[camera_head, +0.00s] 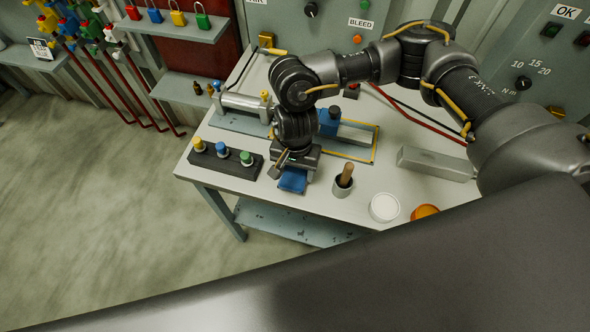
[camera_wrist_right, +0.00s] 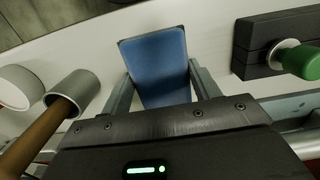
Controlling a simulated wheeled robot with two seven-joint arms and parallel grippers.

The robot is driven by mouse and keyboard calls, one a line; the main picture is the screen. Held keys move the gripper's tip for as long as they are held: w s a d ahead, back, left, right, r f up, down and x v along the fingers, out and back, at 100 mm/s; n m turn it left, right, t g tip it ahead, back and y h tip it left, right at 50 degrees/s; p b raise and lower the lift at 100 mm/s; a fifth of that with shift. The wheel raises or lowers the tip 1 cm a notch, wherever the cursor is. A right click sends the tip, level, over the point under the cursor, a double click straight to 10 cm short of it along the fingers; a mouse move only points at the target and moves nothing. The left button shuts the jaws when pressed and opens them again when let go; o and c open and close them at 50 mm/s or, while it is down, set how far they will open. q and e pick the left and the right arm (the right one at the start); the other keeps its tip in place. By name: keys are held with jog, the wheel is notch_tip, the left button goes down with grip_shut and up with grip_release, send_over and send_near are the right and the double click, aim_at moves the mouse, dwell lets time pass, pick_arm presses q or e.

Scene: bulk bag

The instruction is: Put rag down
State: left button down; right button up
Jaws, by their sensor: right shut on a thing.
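The blue rag (camera_head: 292,181) is at the front of the pale workbench top (camera_head: 330,220). In the right wrist view the rag (camera_wrist_right: 158,65) sits between the two fingers as a flat blue rectangle. My right gripper (camera_head: 284,168) is shut on it, pointing down at the bench. I cannot tell whether the rag touches the bench top. My left gripper is not in view.
A dark block with yellow, blue and green knobs (camera_head: 226,156) lies left of the rag. A grey cup with a brown handle (camera_head: 343,186) stands close on the right, then a white round container (camera_head: 384,207) and an orange item (camera_head: 425,211). The bench's front edge is near.

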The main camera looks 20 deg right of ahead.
jog(key=shift+f, duration=0.7)
jog(key=shift+f, duration=0.3)
jog(key=o, duration=0.9)
jog(key=shift+r, duration=0.1)
